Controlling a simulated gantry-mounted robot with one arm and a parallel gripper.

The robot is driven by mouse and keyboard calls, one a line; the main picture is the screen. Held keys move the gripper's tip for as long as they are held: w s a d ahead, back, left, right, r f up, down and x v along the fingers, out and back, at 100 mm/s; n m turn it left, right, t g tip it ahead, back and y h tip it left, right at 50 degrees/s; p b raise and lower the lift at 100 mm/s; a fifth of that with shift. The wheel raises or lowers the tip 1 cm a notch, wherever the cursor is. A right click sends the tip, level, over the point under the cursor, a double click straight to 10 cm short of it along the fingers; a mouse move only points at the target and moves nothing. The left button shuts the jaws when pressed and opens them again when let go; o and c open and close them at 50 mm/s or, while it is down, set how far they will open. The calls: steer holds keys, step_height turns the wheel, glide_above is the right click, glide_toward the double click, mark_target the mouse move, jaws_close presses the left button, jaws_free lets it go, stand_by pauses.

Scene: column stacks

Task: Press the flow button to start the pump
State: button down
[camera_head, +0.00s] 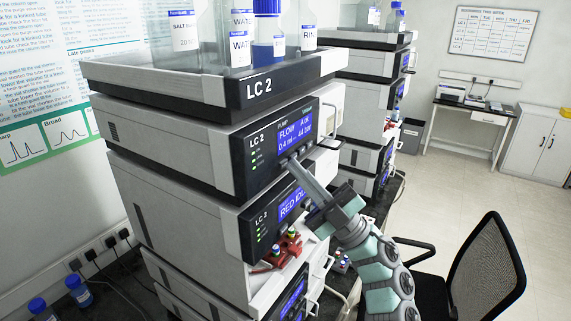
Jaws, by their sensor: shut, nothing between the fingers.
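The LC 2 pump module (190,150) is the upper unit of the near stack, under the bottle tray. Its blue display (300,132) is lit and reads FLOW, 0.4 ml and 44 bar, with small print partly unreadable. Green lights show left of the display. My gripper (292,160) reaches in from the lower right, shut and empty. Its fingertips are at the pump's front panel, just below the display. The flow button is not visible; the fingertips cover that part of the panel. I cannot tell whether they touch it.
A tray (150,77) on top holds bottles, one blue-capped (267,35). Below the pump is a module whose display (292,204) reads RED IDL, with red fittings (287,248) underneath. A second stack (370,65) stands behind. An office chair (485,270) is at right; open floor lies beyond.

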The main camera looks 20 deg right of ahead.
steer(key=shift+s+d, duration=0.5)
steer(key=shift+s, duration=0.1)
steer(key=s+d+p, duration=0.1)
steer(key=s+d, duration=0.2)
steer(key=shift+s+d+p, duration=0.15)
steer(key=shift+s+p, duration=0.1)
steer(key=shift+p, duration=0.1)
stand_by(1.5)
